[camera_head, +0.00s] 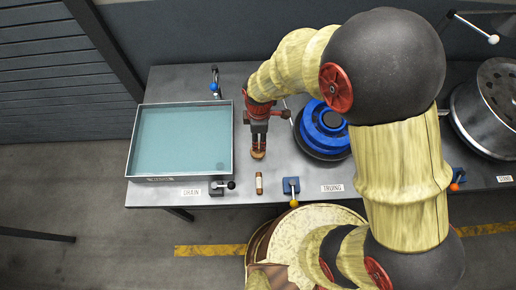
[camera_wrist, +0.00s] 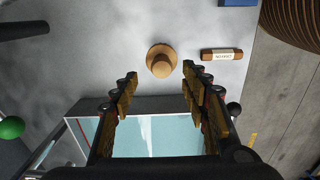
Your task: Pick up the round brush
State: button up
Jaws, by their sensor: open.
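The round brush (camera_wrist: 160,61) is a tan wooden disc with a raised round knob. It lies on the grey workbench, ahead of my gripper in the wrist view. My gripper (camera_wrist: 160,76) is open and empty, with one finger to the left and one to the right of the brush's line. The fingertips appear just short of the brush; I cannot tell the exact height gap. In the head view my gripper (camera_head: 258,143) points down over the brush (camera_head: 258,155), which is partly hidden by the fingers.
A water-filled tank (camera_head: 131,143) stands left of my gripper. A small brown labelled block (camera_head: 259,183) lies near the bench's front edge. A blue round device (camera_head: 323,122) stands to the right, a blue lever unit (camera_head: 291,186) at the front. A metal drum (camera_head: 487,108) is far right.

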aim_at(259, 145)
notch_tip(259, 145, down, 8)
jog(key=shift+s+f+b, duration=0.1)
jog(key=shift+b, duration=0.5)
jog(key=c, duration=0.3)
jog(key=shift+s, duration=0.1)
grip_shut()
